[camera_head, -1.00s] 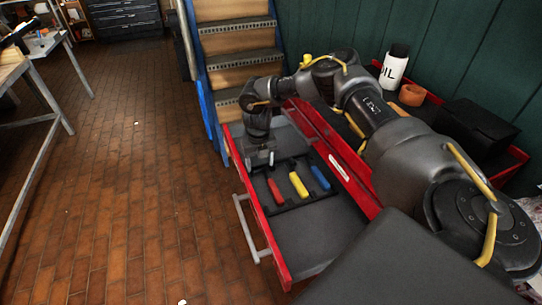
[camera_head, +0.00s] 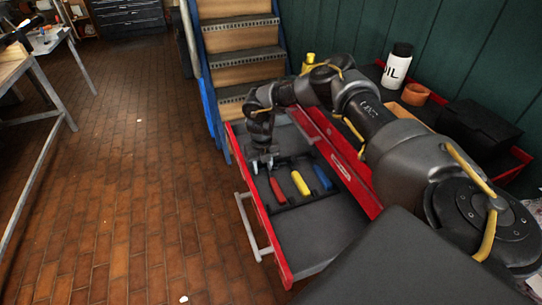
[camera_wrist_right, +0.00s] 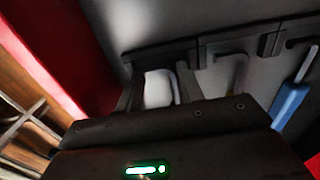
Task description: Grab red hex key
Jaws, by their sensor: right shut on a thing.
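The red hex key (camera_head: 278,190) lies at the left of a black holder (camera_head: 308,197) in the open drawer. My right gripper (camera_head: 262,164) is down at the far end of this key and shut on it. In the right wrist view the gripper fingers (camera_wrist_right: 160,90) stand by the holder, with a pale piece between them; the red handle is hidden there. The yellow hex key (camera_head: 300,183) and the blue hex key (camera_head: 322,178) lie to its right. The blue one also shows in the right wrist view (camera_wrist_right: 290,103). My left gripper is out of view.
The red drawer (camera_head: 282,262) has a bare grey floor nearer me. A white oil bottle (camera_head: 396,68), an orange cup (camera_head: 415,94) and a black box (camera_head: 480,128) stand on the cabinet top. Wooden steps (camera_head: 238,71) rise behind. Brick floor is free at left.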

